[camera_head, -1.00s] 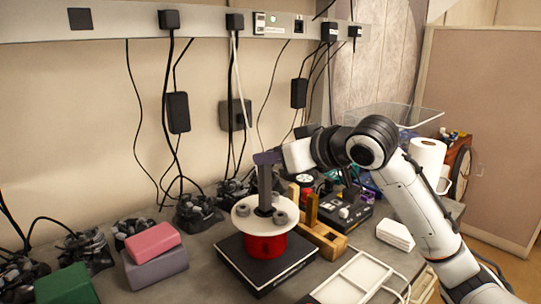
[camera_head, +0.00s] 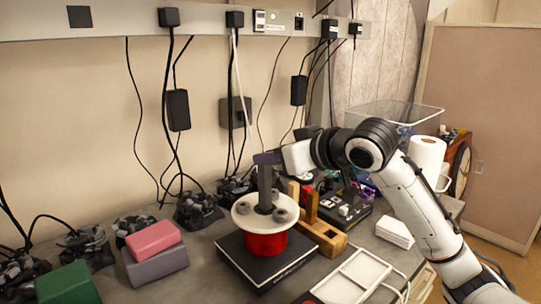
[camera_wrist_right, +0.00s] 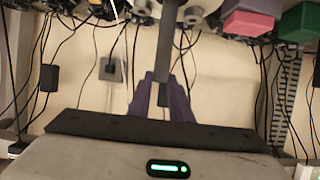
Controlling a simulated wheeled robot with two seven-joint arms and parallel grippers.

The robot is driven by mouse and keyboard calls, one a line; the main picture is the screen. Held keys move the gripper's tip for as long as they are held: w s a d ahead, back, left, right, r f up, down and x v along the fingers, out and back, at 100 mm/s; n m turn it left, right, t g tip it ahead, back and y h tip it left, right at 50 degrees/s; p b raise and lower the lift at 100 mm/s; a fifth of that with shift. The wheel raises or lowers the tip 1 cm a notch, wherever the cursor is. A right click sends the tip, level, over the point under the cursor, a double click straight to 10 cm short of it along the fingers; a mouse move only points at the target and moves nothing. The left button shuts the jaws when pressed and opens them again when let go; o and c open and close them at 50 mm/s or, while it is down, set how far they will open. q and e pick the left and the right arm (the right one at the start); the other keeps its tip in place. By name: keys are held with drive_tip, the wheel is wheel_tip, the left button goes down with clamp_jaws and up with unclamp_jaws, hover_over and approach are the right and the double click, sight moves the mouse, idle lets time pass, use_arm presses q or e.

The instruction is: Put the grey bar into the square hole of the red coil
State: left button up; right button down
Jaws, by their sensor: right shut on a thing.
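The red coil (camera_head: 264,246) stands upright with a white top flange (camera_head: 243,219) that bears grey round knobs. It rests on a black base (camera_head: 238,254) on the table. My right gripper (camera_head: 267,158) is above the coil, shut on the upper end of the grey bar (camera_head: 265,185). The bar is about upright over the middle of the flange. Its lower end meets the flange centre in the picture; how deep it sits in the hole, I cannot tell. In the right wrist view, the purple fingers (camera_wrist_right: 163,90) close around the bar (camera_wrist_right: 166,42). My left gripper is out of view.
A wooden block stand (camera_head: 322,236) is close on the coil's right. A pink block (camera_head: 153,238) on a grey-purple block (camera_head: 157,266) and a green block (camera_head: 68,285) lie left. A white tray (camera_head: 358,278) is at front right. Cables hang behind.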

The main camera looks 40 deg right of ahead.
drive_tip(key=shift+f+b, duration=1.2)
drive_tip(key=shift+f, duration=0.85)
idle(0.7)
drive_tip(key=c, duration=1.6)
unclamp_jaws()
drive_tip(key=shift+o, duration=0.3)
drive_tip(key=shift+f, duration=0.2)
drive_tip(key=shift+r, duration=0.1)
wheel_tip(320, 180, up, 3)
drive_tip(key=p, duration=0.3)
wheel_tip(320, 180, up, 5)
hover_over(268, 175)
drive_tip(key=shift+s, duration=0.4)
